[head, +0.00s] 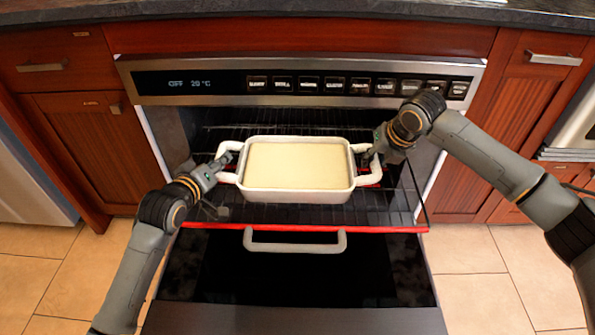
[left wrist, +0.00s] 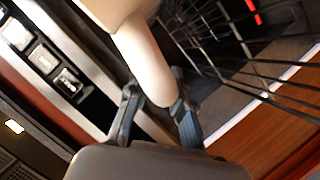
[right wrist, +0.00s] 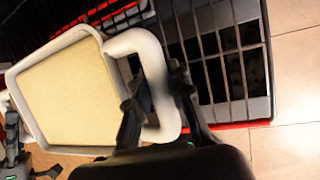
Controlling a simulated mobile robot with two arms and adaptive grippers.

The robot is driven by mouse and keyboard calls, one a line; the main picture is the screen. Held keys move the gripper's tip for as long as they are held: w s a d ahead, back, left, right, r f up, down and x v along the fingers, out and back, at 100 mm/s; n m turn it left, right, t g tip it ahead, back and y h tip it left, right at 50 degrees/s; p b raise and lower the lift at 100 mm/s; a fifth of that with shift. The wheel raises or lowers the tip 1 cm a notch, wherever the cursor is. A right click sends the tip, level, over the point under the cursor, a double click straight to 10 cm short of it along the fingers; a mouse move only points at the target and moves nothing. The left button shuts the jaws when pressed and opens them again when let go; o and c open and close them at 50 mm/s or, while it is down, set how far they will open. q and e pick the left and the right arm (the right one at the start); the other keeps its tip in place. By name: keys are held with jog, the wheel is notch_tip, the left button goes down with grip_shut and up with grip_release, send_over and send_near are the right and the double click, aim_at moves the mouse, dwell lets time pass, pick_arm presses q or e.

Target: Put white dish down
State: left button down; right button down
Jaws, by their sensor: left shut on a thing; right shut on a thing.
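The white dish (head: 251,192) is a rectangular dish with a loop handle at each end and a flat pale yellow filling. In the head view it is level over the pulled-out oven rack (head: 400,214); I cannot tell whether it touches the rack. My left gripper (head: 222,165) is shut on its left handle, which shows between the fingers in the left wrist view (left wrist: 150,65). My right gripper (head: 368,154) is shut on its right handle, also seen between the fingers in the right wrist view (right wrist: 157,85).
The oven door (head: 300,275) is folded down in front, with a grey bar handle (head: 295,246). The rack has a red front edge. The control panel (head: 300,83) reads OFF above the cavity. Wooden cabinets (head: 85,140) flank the oven, under a dark countertop (head: 300,10).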

pick_arm(q)
jog(key=shift+w+a, duration=0.1)
pick_arm(e)
jog(key=shift+w+d, duration=0.1)
